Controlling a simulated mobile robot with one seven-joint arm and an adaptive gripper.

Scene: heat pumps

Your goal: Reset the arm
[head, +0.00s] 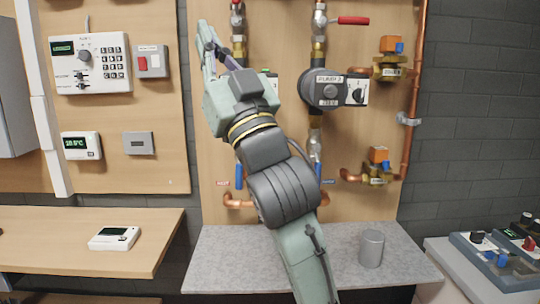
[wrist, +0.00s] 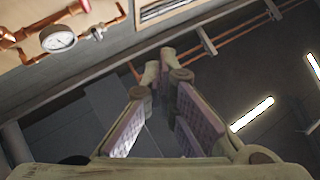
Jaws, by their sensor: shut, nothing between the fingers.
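My arm rises from the bottom of the head view in front of the pump board. My gripper (head: 207,35) is at its upper end, pointing up in front of the board's upper left part. In the wrist view my gripper (wrist: 160,66) has its fingertips together, with nothing between them. The wrist camera looks up past the fingers toward the ceiling. The arm hides part of the left pipe line and whatever is mounted behind it.
A pump (head: 330,90), a red-handled valve (head: 350,20) and copper pipes (head: 412,80) are on the board right of my arm. A control panel (head: 90,63) is to the left. A grey cylinder (head: 371,248) stands on the grey shelf (head: 225,262). The wrist view shows a gauge (wrist: 58,39).

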